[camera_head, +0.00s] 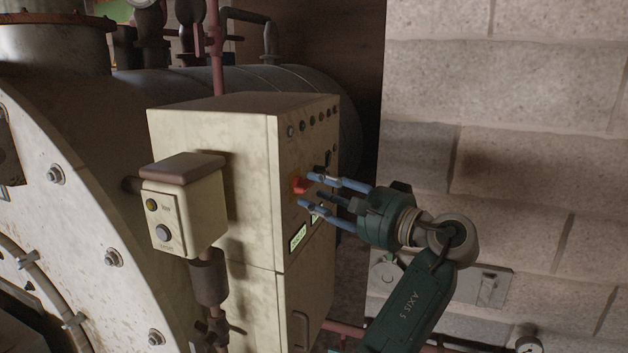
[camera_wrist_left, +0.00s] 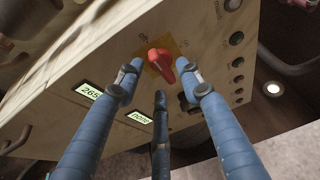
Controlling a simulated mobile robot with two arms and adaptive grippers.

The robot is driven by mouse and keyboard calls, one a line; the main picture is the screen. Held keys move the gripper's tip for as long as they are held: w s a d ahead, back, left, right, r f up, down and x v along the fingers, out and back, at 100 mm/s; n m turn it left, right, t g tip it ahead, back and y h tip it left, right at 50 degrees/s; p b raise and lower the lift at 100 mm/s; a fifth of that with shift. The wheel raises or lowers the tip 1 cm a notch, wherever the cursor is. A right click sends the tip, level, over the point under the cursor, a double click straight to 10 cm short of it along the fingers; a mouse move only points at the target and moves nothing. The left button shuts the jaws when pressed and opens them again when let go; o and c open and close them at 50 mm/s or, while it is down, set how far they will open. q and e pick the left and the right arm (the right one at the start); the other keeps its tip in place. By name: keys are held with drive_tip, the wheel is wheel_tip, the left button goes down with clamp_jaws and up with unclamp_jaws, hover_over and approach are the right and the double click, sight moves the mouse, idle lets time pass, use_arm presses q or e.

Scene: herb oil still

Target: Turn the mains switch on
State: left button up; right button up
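The mains switch (camera_head: 299,185) is a red rotary handle on an orange-yellow plate, on the front of a cream control cabinet (camera_head: 215,135). In the left wrist view the red handle (camera_wrist_left: 162,64) stands out from its plate and points obliquely down toward the middle finger. My left gripper (camera_head: 308,190) is at the cabinet front, its blue fingers spread and pointing at the switch. In the wrist view the left gripper's fingertips (camera_wrist_left: 161,76) lie either side of the handle, with visible gaps. Contact cannot be told. My right gripper is not in view.
Two small lit displays (camera_wrist_left: 112,103) sit below the switch. A row of round buttons (camera_wrist_left: 236,62) runs along the panel. A small box with a button (camera_head: 180,215) stands left of the cabinet. A block wall (camera_head: 510,130) is on the right, a large metal vessel (camera_head: 60,150) on the left.

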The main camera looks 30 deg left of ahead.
use_arm(q)
drive_tip(key=shift+w+a, duration=0.1)
drive_tip(key=shift+a, duration=0.9)
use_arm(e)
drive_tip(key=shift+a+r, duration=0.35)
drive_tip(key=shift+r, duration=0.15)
use_arm(q)
drive_tip(key=shift+c, duration=0.2)
drive_tip(key=shift+d, duration=0.1)
clamp_jaws()
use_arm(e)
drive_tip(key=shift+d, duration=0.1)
